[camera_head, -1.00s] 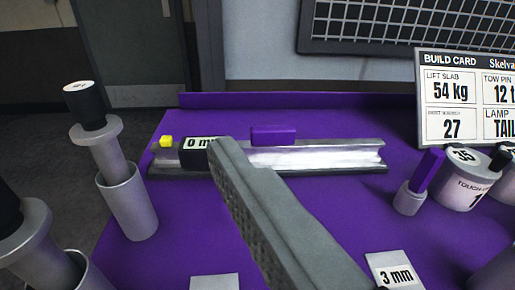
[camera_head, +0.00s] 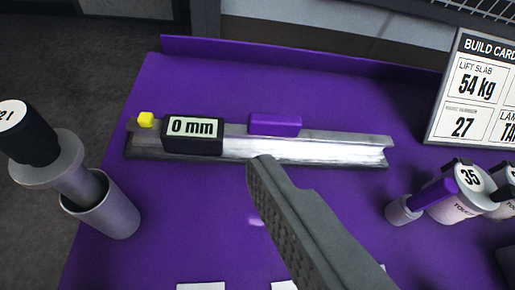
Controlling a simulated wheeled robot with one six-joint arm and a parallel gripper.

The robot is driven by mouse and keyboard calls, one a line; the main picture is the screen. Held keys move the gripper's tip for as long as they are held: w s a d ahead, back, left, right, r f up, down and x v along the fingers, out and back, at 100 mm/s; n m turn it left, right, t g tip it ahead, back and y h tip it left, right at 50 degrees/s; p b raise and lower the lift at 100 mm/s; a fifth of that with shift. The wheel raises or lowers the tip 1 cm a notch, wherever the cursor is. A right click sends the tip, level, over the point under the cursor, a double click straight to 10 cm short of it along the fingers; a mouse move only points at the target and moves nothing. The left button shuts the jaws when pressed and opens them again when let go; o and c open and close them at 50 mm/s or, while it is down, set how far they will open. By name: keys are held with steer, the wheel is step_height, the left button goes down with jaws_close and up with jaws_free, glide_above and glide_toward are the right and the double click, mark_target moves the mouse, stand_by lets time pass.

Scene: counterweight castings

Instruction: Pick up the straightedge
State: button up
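The straightedge (camera_head: 345,150) is a long, shiny metal bar lying across the purple table, with a purple block (camera_head: 275,124) on its top middle. My gripper (camera_head: 262,166) shows as one grey finger with a ridged side, reaching up from the lower right. Its tip appears just in front of the bar, below the purple block in the picture. The other finger cannot be made out, and nothing is seen held.
A metal cylinder holding a black-topped plunger (camera_head: 105,210) stands at the left. At the right are a small cup with a purple stick (camera_head: 402,210), white pots (camera_head: 455,205) and a build card (camera_head: 475,95).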

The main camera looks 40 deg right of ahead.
steer(key=w+d+m+g, duration=0.1)
steer(key=w+d+g, duration=0.55)
steer(key=w, duration=0.25)
steer(key=m+g+y, duration=0.1)
steer(key=m+g, duration=0.1)
steer(key=g, duration=0.4)
glide_above(277, 119)
steer(key=f, duration=1.2)
steer(key=shift+w+a, duration=0.1)
steer(key=shift+a, duration=0.1)
steer(key=shift+d+f, duration=0.15)
steer(key=shift+f, duration=2.5)
steer(key=shift+c, duration=0.2)
steer(key=c, duration=1.5)
